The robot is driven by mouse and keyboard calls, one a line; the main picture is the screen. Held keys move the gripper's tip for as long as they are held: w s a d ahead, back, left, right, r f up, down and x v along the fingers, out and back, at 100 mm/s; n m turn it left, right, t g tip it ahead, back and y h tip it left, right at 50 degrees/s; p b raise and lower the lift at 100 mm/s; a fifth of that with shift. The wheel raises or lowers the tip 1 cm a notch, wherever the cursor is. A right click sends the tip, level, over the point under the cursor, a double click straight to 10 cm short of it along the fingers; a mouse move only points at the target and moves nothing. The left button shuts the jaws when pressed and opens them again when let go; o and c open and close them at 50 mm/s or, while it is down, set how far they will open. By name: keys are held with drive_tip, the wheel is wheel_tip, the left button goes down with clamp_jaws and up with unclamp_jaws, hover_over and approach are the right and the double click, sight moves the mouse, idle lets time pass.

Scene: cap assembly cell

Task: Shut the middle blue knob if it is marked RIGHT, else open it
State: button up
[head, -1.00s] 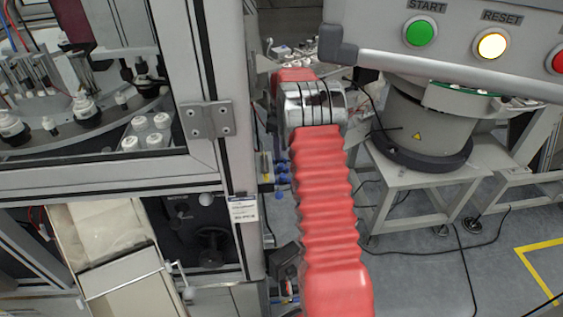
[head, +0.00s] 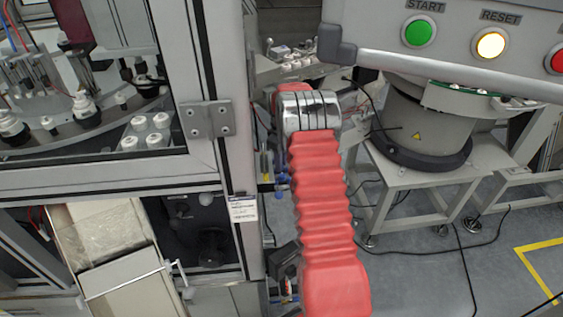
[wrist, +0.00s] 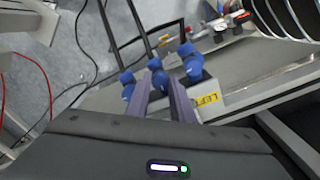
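In the wrist view I see three blue knobs in a row on a grey block. The middle blue knob (wrist: 160,80) shows between my gripper's (wrist: 160,76) two purple-grey fingertips. The fingers stand apart, and I cannot tell whether they touch the knob. The other blue knobs are left (wrist: 128,84) and right (wrist: 192,68) of the fingers. A yellow label (wrist: 207,99) on the block reads LEFT. In the head view small blue knobs (head: 283,180) show at the frame's edge beside my red-sleeved arm. My gripper is hidden there.
The machine frame post (head: 222,150) stands just left of my arm. A control panel (head: 440,45) with START and RESET buttons hangs at the upper right. A feeder on a stand (head: 425,130) is behind. In the wrist view loose cables (wrist: 85,45) and fittings (wrist: 232,22) lie close.

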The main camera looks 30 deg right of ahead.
clamp_jaws()
drive_tip(key=shift+s+d, duration=0.1)
drive_tip(key=shift+d, duration=0.1)
drive_tip(key=shift+a, duration=0.15)
